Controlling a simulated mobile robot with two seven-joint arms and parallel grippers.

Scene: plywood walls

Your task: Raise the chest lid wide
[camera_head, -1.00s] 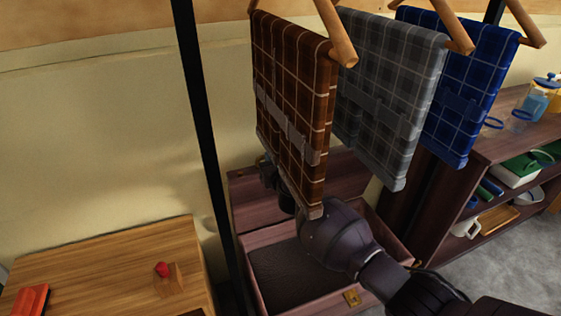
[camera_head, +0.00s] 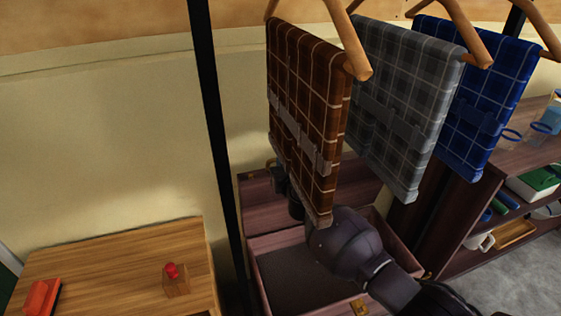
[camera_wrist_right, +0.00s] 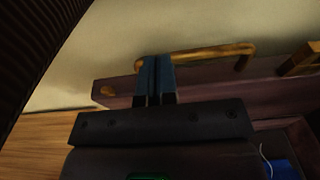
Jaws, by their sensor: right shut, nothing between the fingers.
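The chest (camera_head: 258,276) is a reddish-brown wooden box on the floor with a dark interior. Its lid (camera_head: 258,207) stands raised at the back of the chest, near the wall, and is partly hidden by the brown cloth and my right arm. In the wrist view the lid (camera_wrist_right: 120,90) runs across the picture with a brass bar handle (camera_wrist_right: 210,52) along its edge. My right gripper (camera_wrist_right: 155,75) is shut and empty, its blue-grey fingertips against or just in front of the handle; I cannot tell whether they touch. My left gripper is not in view.
Brown (camera_head: 305,110), grey (camera_head: 400,105) and blue (camera_head: 490,100) plaid cloths hang over the chest. A black post (camera_head: 213,120) stands left of it. A wooden table (camera_head: 110,265) is at left, a stocked shelf (camera_head: 470,255) at right.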

